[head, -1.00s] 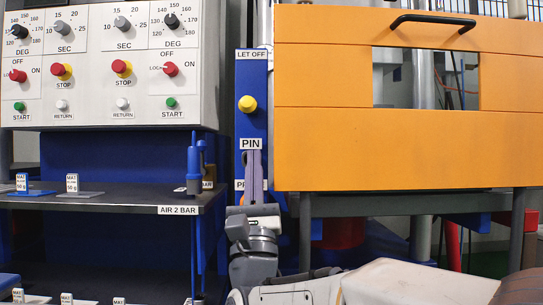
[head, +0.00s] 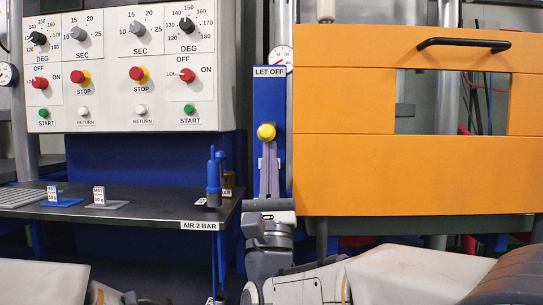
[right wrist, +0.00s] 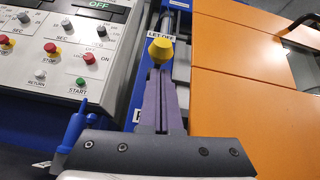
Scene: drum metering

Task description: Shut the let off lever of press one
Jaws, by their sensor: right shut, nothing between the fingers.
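The let off lever shows as a yellow knob (head: 266,132) on the blue upright panel (head: 267,95), under the LET OFF label (head: 269,72). My right gripper (head: 268,148) is shut and empty, its purple fingers pointing up just below the knob. In the right wrist view the fingertips (right wrist: 161,70) overlap the lower edge of the yellow knob (right wrist: 161,49); I cannot tell whether they touch. The fingers hide the panel below the knob. My left gripper is not in view.
An orange guard door (head: 345,170) with a black handle (head: 463,42) stands close right of the panel. A control box (head: 105,112) is at the left, above a dark shelf (head: 150,204). A blue upright fitting (head: 213,178) stands near the shelf's right end.

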